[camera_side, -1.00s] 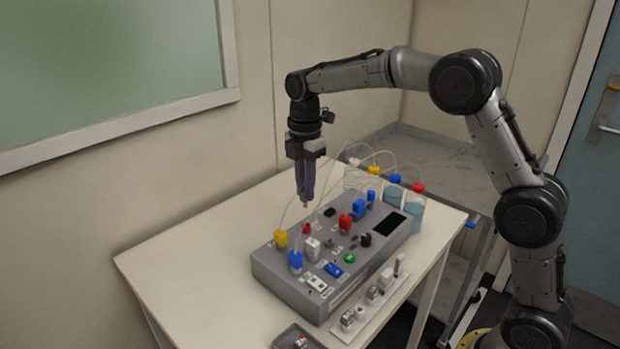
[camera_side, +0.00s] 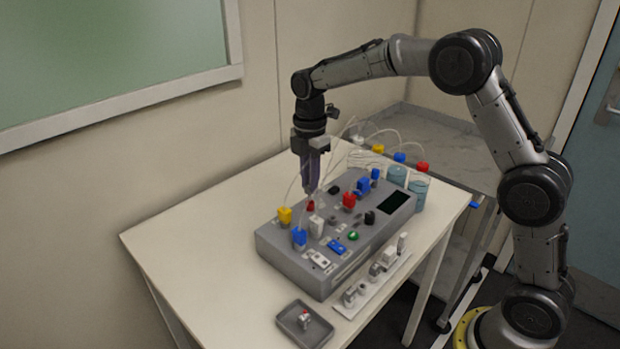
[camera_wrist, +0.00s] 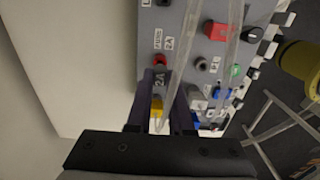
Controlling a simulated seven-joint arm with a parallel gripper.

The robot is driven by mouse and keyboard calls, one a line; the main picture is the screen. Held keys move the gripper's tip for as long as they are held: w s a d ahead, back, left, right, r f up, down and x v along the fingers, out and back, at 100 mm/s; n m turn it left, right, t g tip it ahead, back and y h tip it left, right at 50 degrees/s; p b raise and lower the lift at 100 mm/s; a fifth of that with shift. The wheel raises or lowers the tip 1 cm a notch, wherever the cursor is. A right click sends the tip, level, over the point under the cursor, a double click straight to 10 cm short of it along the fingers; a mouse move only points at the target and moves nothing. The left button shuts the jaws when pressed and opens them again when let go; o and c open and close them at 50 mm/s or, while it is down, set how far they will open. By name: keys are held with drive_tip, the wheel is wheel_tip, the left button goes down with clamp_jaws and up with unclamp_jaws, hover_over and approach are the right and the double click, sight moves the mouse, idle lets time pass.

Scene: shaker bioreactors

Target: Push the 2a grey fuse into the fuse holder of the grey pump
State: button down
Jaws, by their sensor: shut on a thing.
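The grey pump (camera_side: 290,268) is a long box on the white table, with plugs, switches and a dark screen on its top. The fuse is mostly hidden by the fingers in the side view. Just below the fingertips is a small red fitting (camera_side: 310,206); in the wrist view a round dark-red fitting (camera_wrist: 159,60) sits beside the label "FUSE 2A". I cannot tell whether the fuse touches or enters it.
Clear tubes loop up from the pump and cross the wrist view. Yellow (camera_side: 285,215), blue (camera_side: 300,238) and red plugs (camera_side: 349,200) stand nearby. A strip with small parts (camera_side: 350,305) and a grey tray (camera_side: 290,318) lie in front. The table's left side is clear.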

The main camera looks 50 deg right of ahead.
drive_tip(key=shift+f, duration=1.35)
idle(1.8)
drive_tip(key=c, duration=0.7)
unclamp_jaws()
drive_tip(key=shift+c, duration=0.2)
wheel_tip(320, 180, up, 14)
